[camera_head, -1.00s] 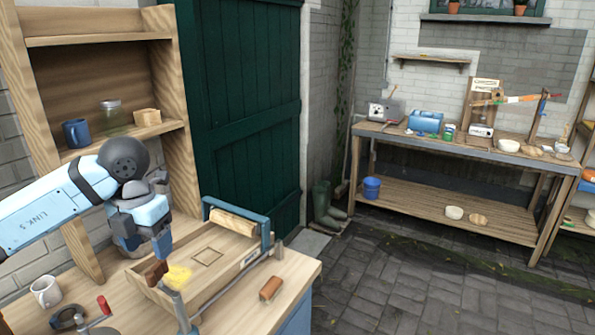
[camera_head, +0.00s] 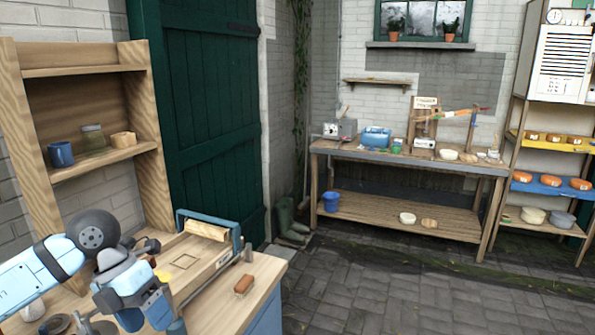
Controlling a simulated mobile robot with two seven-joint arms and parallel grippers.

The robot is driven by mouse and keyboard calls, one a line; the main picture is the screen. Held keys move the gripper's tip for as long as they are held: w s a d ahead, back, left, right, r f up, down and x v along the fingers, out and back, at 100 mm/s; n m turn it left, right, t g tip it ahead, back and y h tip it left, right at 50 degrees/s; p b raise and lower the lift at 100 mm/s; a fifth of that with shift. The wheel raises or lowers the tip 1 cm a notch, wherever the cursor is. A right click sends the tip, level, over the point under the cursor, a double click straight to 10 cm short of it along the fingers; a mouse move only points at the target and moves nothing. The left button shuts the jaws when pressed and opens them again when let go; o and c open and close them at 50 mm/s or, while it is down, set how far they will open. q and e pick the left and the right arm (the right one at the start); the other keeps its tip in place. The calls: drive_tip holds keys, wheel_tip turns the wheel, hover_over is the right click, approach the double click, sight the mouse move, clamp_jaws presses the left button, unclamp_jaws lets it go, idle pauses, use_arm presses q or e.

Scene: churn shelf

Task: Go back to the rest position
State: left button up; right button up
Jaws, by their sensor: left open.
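My left arm comes in from the left, and its gripper (camera_head: 150,314) points down over the wooden bench (camera_head: 262,268) at the lower left. The gripper is open, and I see nothing held in it. Its fingertips are low in the picture and overlap the tools on the bench, so I cannot tell its height above them. A wooden tray with a blue-framed roller (camera_head: 208,230) stands just beyond it, partly hidden by my arm. A small yellow piece (camera_head: 163,276) shows beside the gripper. My right gripper is not in view.
A brown block (camera_head: 243,284) lies on the bench's right part. A shelf unit with a blue mug (camera_head: 60,154) and a jar (camera_head: 93,137) rises behind my arm. Open paved floor (camera_head: 370,285) lies right of the bench. A long workbench (camera_head: 400,158) stands at the back.

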use_arm(q)
drive_tip(key=s+d+r+n+g+h+p, duration=0.1)
drive_tip(key=s+d+n+h+p, duration=0.3)
drive_tip(key=d+h, duration=1)
drive_tip(key=s+a+f+n+t+y+p, duration=0.1)
drive_tip(key=a+f+n+t+y+p, duration=0.15)
drive_tip(key=f+n+t+y, duration=0.65)
drive_tip(key=s+a+f+n+t+y+p, duration=0.1)
drive_tip(key=a+f+n+t+y, duration=0.3)
drive_tip(key=n+t, duration=1)
drive_tip(key=s+a+f+n+g+y, duration=0.2)
drive_tip(key=s+f+n+g, duration=0.7)
drive_tip(key=f, duration=0.5)
drive_tip(key=s+p, duration=0.1)
drive_tip(key=s, duration=0.1)
drive_tip(key=shift+s+f+g+y, duration=0.15)
drive_tip(key=shift+s+g+y, duration=0.15)
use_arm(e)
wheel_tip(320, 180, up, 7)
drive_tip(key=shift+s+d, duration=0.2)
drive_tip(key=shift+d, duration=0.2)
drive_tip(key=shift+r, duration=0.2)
